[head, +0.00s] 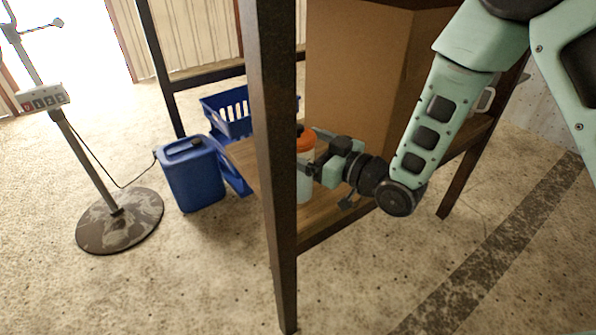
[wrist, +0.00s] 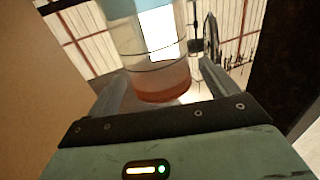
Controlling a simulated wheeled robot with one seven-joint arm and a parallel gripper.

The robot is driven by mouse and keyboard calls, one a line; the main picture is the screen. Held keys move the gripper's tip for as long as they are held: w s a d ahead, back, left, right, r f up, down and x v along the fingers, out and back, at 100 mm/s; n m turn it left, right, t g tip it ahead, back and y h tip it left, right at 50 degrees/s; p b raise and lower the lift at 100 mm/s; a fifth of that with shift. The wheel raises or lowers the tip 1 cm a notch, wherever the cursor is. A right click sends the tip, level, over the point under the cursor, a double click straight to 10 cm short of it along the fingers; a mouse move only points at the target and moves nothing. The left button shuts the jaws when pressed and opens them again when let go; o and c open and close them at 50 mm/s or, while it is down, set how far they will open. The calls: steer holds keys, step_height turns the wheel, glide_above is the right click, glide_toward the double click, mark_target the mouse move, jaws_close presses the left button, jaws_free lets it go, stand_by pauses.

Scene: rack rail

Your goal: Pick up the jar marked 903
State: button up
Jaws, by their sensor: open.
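A jar (head: 304,143) with an orange lid and a pale body stands on the low wooden shelf of the rack, partly hidden by the dark front post and my gripper. My gripper (head: 313,155) is open and reaches in from the right at the jar's upper part. In the wrist view the clear jar (wrist: 158,78), with an orange-red end and a pale label, lies between the two open fingers (wrist: 163,82). I cannot tell whether either finger touches it. No number on the label is readable.
The dark rack post (head: 270,150) stands just left of my gripper. A large cardboard box (head: 355,75) fills the shelf behind. A blue canister (head: 191,178) and blue crate (head: 228,128) are left of the rack. A stand with a number display (head: 43,98) is farther left.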

steer(key=shift+x, duration=1.2)
steer(key=c, duration=1.8)
